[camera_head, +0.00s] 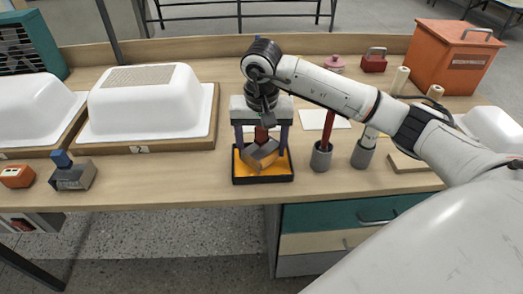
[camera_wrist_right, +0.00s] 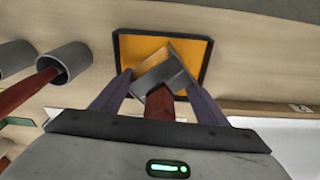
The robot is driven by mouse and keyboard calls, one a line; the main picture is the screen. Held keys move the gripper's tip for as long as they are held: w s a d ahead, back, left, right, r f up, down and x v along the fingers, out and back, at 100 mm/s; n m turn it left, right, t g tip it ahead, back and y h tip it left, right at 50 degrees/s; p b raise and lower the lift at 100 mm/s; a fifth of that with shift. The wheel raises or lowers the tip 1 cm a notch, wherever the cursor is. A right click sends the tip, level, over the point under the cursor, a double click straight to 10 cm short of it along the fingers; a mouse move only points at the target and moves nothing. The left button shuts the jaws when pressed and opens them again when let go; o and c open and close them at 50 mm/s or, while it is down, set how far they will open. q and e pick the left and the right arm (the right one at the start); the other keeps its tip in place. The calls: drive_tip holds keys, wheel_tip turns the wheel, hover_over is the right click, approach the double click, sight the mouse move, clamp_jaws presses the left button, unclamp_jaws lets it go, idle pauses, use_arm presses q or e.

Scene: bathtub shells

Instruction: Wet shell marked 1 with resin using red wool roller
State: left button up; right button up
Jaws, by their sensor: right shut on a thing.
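My right gripper (camera_head: 262,143) points down over a black tray (camera_head: 235,179) with an orange layer in it. It is shut on the red handle (camera_wrist_right: 160,104) of a tool, which I take to be the red wool roller. The tool's grey and tan head (camera_head: 260,156) is at the tray, tilted across it; I cannot tell whether it touches the orange layer. A white shell (camera_head: 130,108) on a wooden board bears the mark 2. Another white shell (camera_head: 35,105) is cut off at the left edge, its mark unreadable. My left gripper is out of view.
Grey cups (camera_head: 321,157) (camera_head: 363,154) stand right of the tray, holding handled tools. An orange box (camera_head: 455,58) stands at the back right, with a partly hidden white shell (camera_head: 495,130) in front. A blue-handled block (camera_head: 72,173) and orange device (camera_head: 17,176) sit front left.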

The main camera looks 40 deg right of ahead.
sight(262, 131)
drive_tip(key=shift+r+p, duration=1.4)
drive_tip(key=shift+r, duration=1.3)
drive_tip(key=shift+f, duration=0.1)
